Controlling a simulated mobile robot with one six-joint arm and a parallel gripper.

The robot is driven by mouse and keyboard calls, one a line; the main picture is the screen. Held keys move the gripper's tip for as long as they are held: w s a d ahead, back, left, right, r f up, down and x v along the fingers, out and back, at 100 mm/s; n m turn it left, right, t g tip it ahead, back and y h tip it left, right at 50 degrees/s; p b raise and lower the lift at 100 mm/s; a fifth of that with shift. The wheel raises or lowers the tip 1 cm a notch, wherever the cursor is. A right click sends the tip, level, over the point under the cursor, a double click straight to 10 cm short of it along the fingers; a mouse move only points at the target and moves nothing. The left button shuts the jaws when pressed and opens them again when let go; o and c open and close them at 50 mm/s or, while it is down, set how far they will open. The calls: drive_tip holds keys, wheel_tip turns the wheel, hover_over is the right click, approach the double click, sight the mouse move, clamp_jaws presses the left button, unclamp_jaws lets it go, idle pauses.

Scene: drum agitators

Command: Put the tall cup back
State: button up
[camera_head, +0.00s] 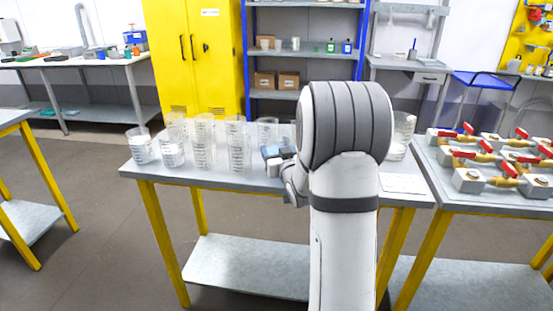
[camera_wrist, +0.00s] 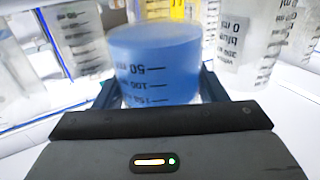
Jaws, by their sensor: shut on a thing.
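My gripper (camera_wrist: 160,88) is shut on a clear graduated cup with a blue part (camera_wrist: 155,65), with one finger on each side of it. Dark marks reading 50 and 100 face the wrist camera. In the camera_head view my gripper (camera_head: 276,160) is at the bench, and a bit of blue shows beside it. My arm hides most of the held cup there, so I cannot tell its height or whether it touches the bench. Two tall clear graduated cups, one on the left (camera_head: 205,142) and one on the right (camera_head: 238,145), stand upright on the bench (camera_head: 225,182).
Shorter cups stand at the bench's left, one at the end (camera_head: 141,147) and one beside it (camera_head: 172,150). Another cup (camera_head: 268,130) stands behind my gripper, and one (camera_head: 403,130) is right of my arm. Valves (camera_head: 487,180) fill the right table. The bench's front strip is clear.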

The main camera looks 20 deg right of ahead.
drive_tip(key=shift+f, duration=1.05)
drive_tip(key=shift+w+f, duration=0.1)
drive_tip(key=shift+f, duration=0.1)
drive_tip(key=o, duration=1.2)
drive_tip(key=shift+r, duration=0.1)
